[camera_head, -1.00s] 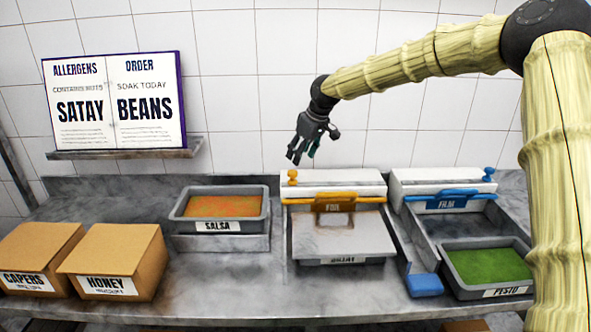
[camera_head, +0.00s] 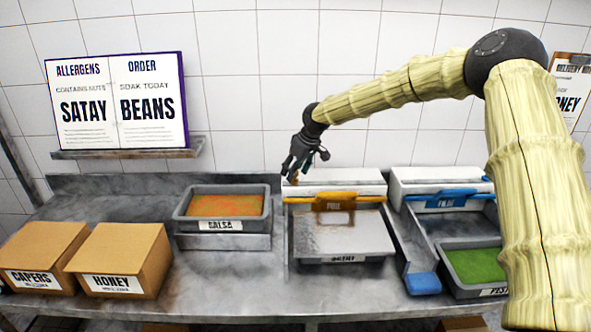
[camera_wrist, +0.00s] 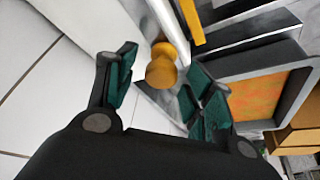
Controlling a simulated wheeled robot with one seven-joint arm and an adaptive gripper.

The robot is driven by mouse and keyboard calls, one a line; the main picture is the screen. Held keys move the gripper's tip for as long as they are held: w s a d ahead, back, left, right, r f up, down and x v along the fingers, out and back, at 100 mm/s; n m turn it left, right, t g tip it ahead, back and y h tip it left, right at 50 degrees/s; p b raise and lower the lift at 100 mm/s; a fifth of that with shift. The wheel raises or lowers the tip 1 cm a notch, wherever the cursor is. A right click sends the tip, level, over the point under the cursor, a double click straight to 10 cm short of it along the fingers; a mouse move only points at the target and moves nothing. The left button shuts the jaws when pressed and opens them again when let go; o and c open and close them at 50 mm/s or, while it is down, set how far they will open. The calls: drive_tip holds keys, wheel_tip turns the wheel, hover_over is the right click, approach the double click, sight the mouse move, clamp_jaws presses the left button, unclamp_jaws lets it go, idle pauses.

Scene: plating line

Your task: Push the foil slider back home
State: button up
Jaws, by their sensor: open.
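The foil slider is an orange knob (camera_head: 293,179) at the left end of the top of the white foil dispenser (camera_head: 360,184). In the head view my gripper (camera_head: 302,164) partly covers the knob. In the wrist view the orange knob (camera_wrist: 161,72) shows between my open, green-padded fingers (camera_wrist: 163,85). I cannot tell whether a finger touches it. An orange bar with a FOIL tab (camera_head: 334,203) runs along the dispenser's front. A grey sheet (camera_head: 335,232) covers the tray below it.
Right of the foil station stands the film dispenser with a blue bar (camera_head: 450,198) and a green-filled pesto tray (camera_head: 475,265). Left are the salsa tray (camera_head: 224,207) and two cardboard boxes (camera_head: 118,258). A shelf (camera_head: 125,153) holds a sign on the tiled wall.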

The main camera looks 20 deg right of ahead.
clamp_jaws()
drive_tip(key=s+d, duration=0.2)
drive_tip(key=d, duration=0.7)
drive_tip(key=s+d+p, duration=0.1)
drive_tip(key=s+d, duration=0.2)
drive_tip(key=d, duration=0.6)
drive_tip(key=s+d+p, duration=0.1)
drive_tip(key=s+d, duration=0.2)
drive_tip(key=d, duration=0.6)
drive_tip(key=shift+d, duration=0.45)
drive_tip(key=shift+c, duration=1)
unclamp_jaws()
drive_tip(key=shift+o, duration=1)
drive_tip(key=shift+d, duration=0.2)
drive_tip(key=shift+a, duration=0.2)
drive_tip(key=shift+r, duration=0.2)
drive_tip(key=v, duration=1.1)
drive_tip(key=shift+s+d, duration=0.25)
drive_tip(key=shift+d, duration=0.05)
